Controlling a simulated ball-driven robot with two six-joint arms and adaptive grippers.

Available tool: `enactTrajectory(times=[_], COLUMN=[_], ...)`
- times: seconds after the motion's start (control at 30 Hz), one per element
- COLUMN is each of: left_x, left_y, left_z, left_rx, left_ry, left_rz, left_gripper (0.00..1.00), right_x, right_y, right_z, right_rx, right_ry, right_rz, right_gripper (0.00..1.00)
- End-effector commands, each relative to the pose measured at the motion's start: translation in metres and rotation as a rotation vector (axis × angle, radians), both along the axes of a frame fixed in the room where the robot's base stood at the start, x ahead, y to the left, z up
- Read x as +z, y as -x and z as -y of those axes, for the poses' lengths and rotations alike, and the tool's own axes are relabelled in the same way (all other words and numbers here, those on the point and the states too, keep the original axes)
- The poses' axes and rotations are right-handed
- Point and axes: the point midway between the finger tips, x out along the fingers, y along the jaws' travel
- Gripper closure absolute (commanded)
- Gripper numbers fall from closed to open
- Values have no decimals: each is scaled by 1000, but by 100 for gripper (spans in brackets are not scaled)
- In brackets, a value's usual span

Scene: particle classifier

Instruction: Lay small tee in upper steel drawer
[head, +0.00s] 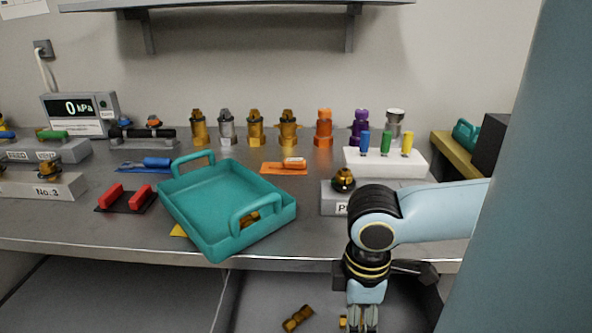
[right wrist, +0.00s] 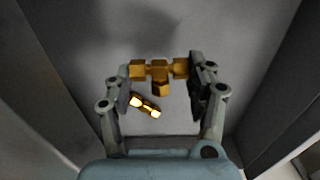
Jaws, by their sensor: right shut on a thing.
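My right gripper (head: 363,322) reaches down into an open grey steel drawer (head: 262,288) below the bench's front edge. In the right wrist view the gripper (right wrist: 160,78) is shut on a small brass tee (right wrist: 159,72), gripped by its two ends above the drawer floor (right wrist: 165,28). In the head view only a bit of the tee (head: 343,321) shows beside the fingers. Another brass fitting (head: 298,318) lies on the drawer floor, apart from the tee; it also shows in the right wrist view (right wrist: 145,106). My left gripper is out of view.
A teal tray (head: 188,222) with a brass fitting inside sits at the bench's front edge. A grey block with a fitting (head: 335,197) stands behind my right arm. Drawer walls (right wrist: 62,110) rise on both sides of the gripper. Several fittings stand along the back.

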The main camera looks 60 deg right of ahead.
Motion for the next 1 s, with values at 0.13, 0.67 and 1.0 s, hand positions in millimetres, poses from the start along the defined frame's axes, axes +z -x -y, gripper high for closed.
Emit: enactTrajectory(times=[0.13,0.67,1.0], left_x=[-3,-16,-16], left_y=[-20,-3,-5], left_z=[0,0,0], left_rx=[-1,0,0], left_ry=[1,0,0], left_rz=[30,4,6], left_gripper=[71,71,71], right_x=[-9,-42,-43], right_y=[-3,-3,-2], right_z=[0,0,0], right_rx=[-2,1,1], right_ry=[-1,0,0], right_rz=[-2,-1,-1], right_gripper=[83,83,34])
